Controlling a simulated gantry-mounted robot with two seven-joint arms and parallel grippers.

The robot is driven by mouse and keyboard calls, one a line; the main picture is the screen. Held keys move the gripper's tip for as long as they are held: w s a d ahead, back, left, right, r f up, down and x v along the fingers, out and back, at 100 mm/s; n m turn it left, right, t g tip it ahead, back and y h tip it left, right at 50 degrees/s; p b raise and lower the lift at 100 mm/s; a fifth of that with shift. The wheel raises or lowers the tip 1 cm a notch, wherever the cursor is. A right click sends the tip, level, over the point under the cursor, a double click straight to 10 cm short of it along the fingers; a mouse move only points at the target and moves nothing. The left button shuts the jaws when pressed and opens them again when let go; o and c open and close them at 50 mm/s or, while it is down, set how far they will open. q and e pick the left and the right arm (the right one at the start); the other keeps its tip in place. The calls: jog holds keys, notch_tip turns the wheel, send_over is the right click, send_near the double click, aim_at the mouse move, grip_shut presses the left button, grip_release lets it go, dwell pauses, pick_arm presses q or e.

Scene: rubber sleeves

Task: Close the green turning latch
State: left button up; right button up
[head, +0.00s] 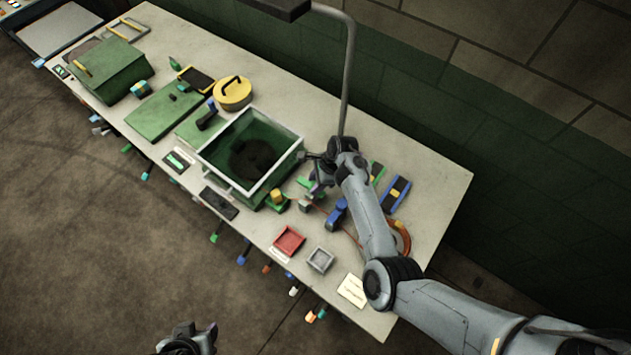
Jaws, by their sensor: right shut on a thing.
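A small green piece (304,182), which looks like the green turning latch, shows beside the right-hand wall of the green box with a white-rimmed open top (213,162). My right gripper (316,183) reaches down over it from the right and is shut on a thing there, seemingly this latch. The fingers and wrist hide much of it, and its exact angle is too small to tell. My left gripper (190,340) is at the bottom edge of the head view, away from the bench, partly cut off; its jaw opening is unclear.
The long grey bench (420,190) is crowded. A yellow round lid (232,94) and green case (110,70) lie left. A red tray (289,241), grey tray (320,260) and blue block (337,213) lie near my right arm. A lamp pole (347,80) stands behind.

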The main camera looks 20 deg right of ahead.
jog(key=shift+n, duration=0.4)
jog(key=shift+w+r+n+g+p, duration=0.1)
jog(key=shift+n+g+p, duration=0.35)
jog(key=shift+n, duration=0.55)
jog(key=shift+n+g, duration=0.35)
jog(key=shift+n, duration=0.45)
jog(key=shift+w+n+g, duration=0.1)
jog(key=shift+n+g, duration=0.3)
jog(key=shift+n, duration=0.6)
jog(key=n+g+b, duration=0.1)
jog(key=n, duration=0.1)
jog(key=n+h+b, duration=0.1)
jog(key=n+b, duration=0.1)
jog(key=n, duration=0.1)
jog(key=shift+w+a+f+g, duration=0.1)
jog(key=shift+f+g, duration=0.1)
jog(key=shift+g, duration=0.2)
jog(key=n+h+b, duration=0.1)
jog(key=n, duration=0.1)
jog(key=n+g+b, duration=0.1)
jog(key=n, duration=0.2)
jog(key=shift+a+n+h, duration=0.15)
jog(key=shift+n+h, duration=0.15)
jog(key=shift+h, duration=0.1)
jog(key=shift+r+n+b, duration=0.1)
jog(key=shift+n+b, duration=0.35)
jog(key=shift+n, duration=0.05)
